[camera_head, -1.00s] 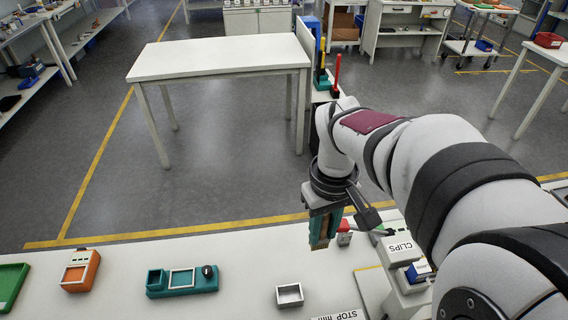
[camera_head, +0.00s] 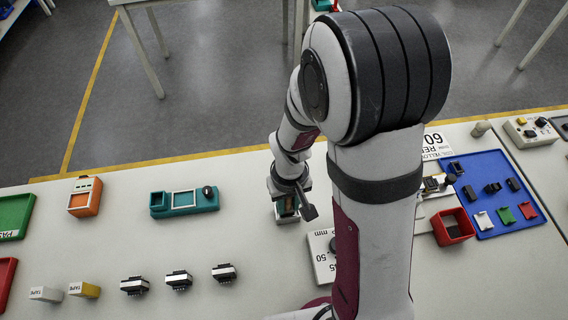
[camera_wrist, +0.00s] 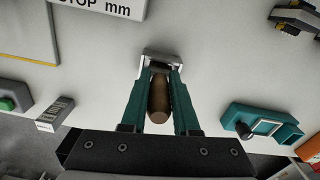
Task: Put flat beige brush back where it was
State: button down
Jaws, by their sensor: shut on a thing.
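The flat beige brush (camera_wrist: 158,100) shows in the wrist view as a rounded brown handle between the teal fingers of my gripper (camera_wrist: 159,72). My gripper is shut on it. The brush's far end points down at a small square metallic-white holder (camera_wrist: 147,56), and the fingertips overlap the holder's opening. I cannot tell whether the brush's end rests on the holder's bottom. In the head view my gripper (camera_head: 287,207) is over the same holder (camera_head: 284,218), and the arm and fingers hide most of the brush.
A teal fixture with a black knob (camera_head: 184,201) and an orange device (camera_head: 84,197) stand to the left. Several transformer-like parts (camera_head: 179,280) lie in front. A white labelled block (camera_head: 322,257) is close on the right. A blue tray (camera_head: 490,190) lies farther right.

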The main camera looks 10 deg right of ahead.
jog(key=shift+f, duration=0.45)
jog(key=c, duration=0.7)
grip_release()
jog(key=shift+f, duration=0.1)
jog(key=shift+o, duration=0.2)
notch_tip(320, 180, up, 12)
jog(key=s+r+m+y, duration=0.1)
jog(key=s+r+m, duration=0.2)
jog(key=s, duration=0.4)
jog(key=s+r+m, duration=0.2)
jog(key=s+m, duration=0.2)
jog(key=s, duration=0.4)
jog(key=shift+s+r+y, duration=0.2)
jog(key=shift+r+y, duration=0.2)
